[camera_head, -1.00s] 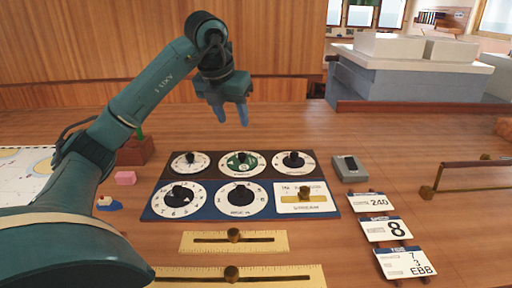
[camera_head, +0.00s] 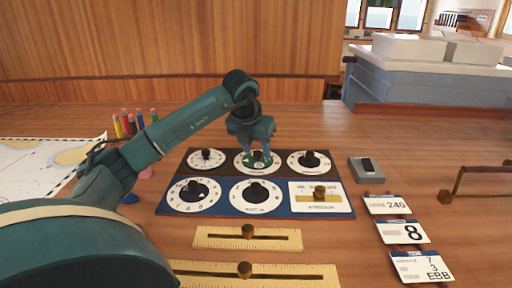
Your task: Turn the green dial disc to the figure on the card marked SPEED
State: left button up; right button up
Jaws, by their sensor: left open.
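The green dial disc (camera_head: 249,165) is the middle dial of the back row on the dark panel, inside a white ring with a black knob at its centre. My left gripper (camera_head: 257,158) points down over it, open, with its fingertips on either side of the knob; contact cannot be told. The gripper hides part of the ring and the disc's figures. The SPEED card seems to be the middle one of three cards at the right, a card (camera_head: 402,232) with a large 8; its heading is too small to read surely. My right gripper is out of view.
Other black-knobbed dials, such as the back right one (camera_head: 324,167), surround the green disc. Brass sliders (camera_head: 248,232) lie in front.

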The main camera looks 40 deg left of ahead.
pick_arm(q)
jog(key=shift+c, duration=0.4)
grip_shut()
jog(key=shift+m, duration=0.3)
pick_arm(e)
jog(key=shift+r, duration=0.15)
pick_arm(q)
jog(key=m, duration=0.1)
jog(key=m+h+p, duration=0.1)
jog(key=shift+a+r+m, duration=0.1)
jog(key=shift+a+m, duration=0.1)
jog(key=shift+m, duration=0.1)
jog(key=m+h+p, duration=0.1)
jog(key=m, duration=0.1)
jog(key=shift+a+m, duration=0.1)
jog(key=shift+m, duration=0.3)
jog(key=shift+m+h+p, duration=0.4)
jog(key=shift+m+h, duration=0.1)
jog(key=shift+m, duration=0.3)
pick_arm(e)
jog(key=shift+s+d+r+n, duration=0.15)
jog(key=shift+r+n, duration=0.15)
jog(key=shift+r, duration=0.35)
